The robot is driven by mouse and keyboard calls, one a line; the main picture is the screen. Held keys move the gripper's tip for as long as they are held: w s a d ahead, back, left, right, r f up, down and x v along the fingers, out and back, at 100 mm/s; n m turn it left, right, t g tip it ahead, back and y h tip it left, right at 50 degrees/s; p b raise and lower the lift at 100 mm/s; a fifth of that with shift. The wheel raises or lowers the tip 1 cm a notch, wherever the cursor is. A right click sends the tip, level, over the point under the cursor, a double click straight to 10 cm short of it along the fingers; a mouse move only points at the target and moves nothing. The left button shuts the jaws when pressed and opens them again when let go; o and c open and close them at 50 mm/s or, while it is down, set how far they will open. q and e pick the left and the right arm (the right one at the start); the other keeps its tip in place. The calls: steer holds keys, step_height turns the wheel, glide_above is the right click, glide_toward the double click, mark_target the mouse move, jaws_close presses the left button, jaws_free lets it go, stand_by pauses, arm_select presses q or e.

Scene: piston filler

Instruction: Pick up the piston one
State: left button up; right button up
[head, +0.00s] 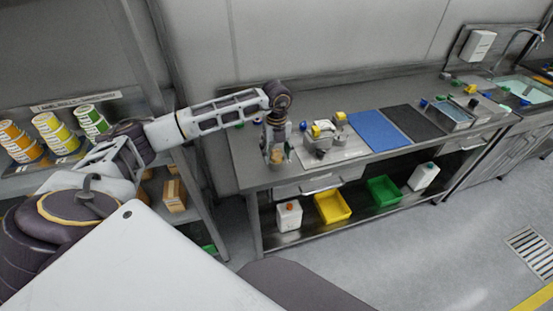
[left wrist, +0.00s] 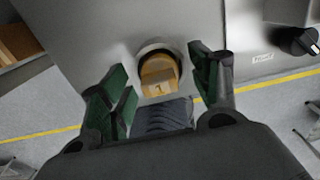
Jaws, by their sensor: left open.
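The piston one (left wrist: 158,72) shows in the left wrist view as a tan-yellow block marked "1", sitting in a round pale ring on a grey metal surface. My left gripper (left wrist: 165,85) is open, with its green-padded fingers on either side of the piston. From this view I cannot tell whether the pads touch it. In the head view my left gripper (head: 277,155) points down at the left end of the steel workbench (head: 245,172). The piston is hidden there behind the gripper. My right gripper is not in view.
Yellow-topped parts (head: 322,128) stand on a light plate right of the gripper. A blue mat (head: 376,131) and a dark mat (head: 412,122) lie further right. Below are a yellow bin (head: 332,206) and a green bin (head: 384,190). A shelf with tins (head: 55,132) stands at left.

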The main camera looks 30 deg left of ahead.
mark_target(277, 150)
arm_select(q)
steer(key=c, duration=1.4)
steer(key=shift+r, duration=0.1)
steer(key=shift+r, duration=4.95)
